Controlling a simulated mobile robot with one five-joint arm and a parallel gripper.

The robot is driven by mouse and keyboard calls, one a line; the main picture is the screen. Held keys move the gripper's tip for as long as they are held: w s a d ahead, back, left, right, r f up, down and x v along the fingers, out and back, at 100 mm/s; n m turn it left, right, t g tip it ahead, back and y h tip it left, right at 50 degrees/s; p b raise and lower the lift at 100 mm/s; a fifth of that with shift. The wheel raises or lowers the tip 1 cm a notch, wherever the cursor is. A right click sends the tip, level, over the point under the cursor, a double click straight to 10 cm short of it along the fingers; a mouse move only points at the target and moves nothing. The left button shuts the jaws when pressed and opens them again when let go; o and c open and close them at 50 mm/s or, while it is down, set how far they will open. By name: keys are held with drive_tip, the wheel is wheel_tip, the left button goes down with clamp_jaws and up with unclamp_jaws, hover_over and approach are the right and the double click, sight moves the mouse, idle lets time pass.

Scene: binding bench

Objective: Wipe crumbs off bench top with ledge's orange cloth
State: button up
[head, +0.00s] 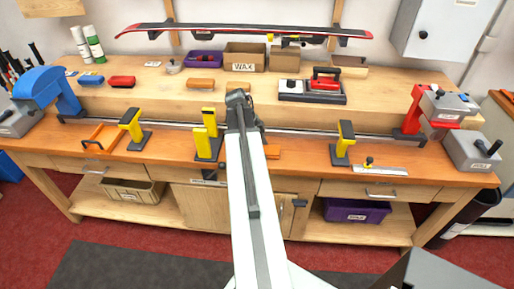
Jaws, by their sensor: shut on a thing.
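My gripper (240,99) is at the far end of my white arm, over the middle of the bench; the arm and wrist hide its jaws. A flat orange piece, the orange cloth (272,152), shows just right of the arm on the orange-brown bench top (305,155). Its left part is hidden behind the arm, where my gripper is shut on it. I cannot make out crumbs on the bench top. The raised ledge (150,92) runs behind, with an orange block-like item (200,84) on it.
Yellow-and-black clamps (132,125), (209,140), (343,142) stand along a metal rail. An orange tray-like item (102,138) lies left, a steel rule (380,169) right. A blue vise (45,88) and a red one (415,112) stand at the ends.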

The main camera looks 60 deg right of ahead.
sight(272, 150)
drive_tip(key=shift+s+d+f, duration=0.1)
drive_tip(key=shift+s+d, duration=0.25)
drive_tip(key=shift+s, duration=0.45)
drive_tip(key=shift+s+d, duration=0.35)
drive_tip(key=shift+s, duration=0.45)
drive_tip(key=shift+s+d, duration=0.55)
drive_tip(key=shift+s, duration=0.4)
drive_tip(key=shift+s+d, duration=0.5)
drive_tip(key=shift+s, duration=0.4)
drive_tip(key=shift+s+d, duration=0.55)
drive_tip(key=shift+s, duration=0.4)
wheel_tip(272, 150, up, 6)
drive_tip(key=p, duration=0.6)
wheel_tip(272, 150, up, 3)
drive_tip(key=p, duration=0.3)
drive_tip(key=shift+r, duration=0.2)
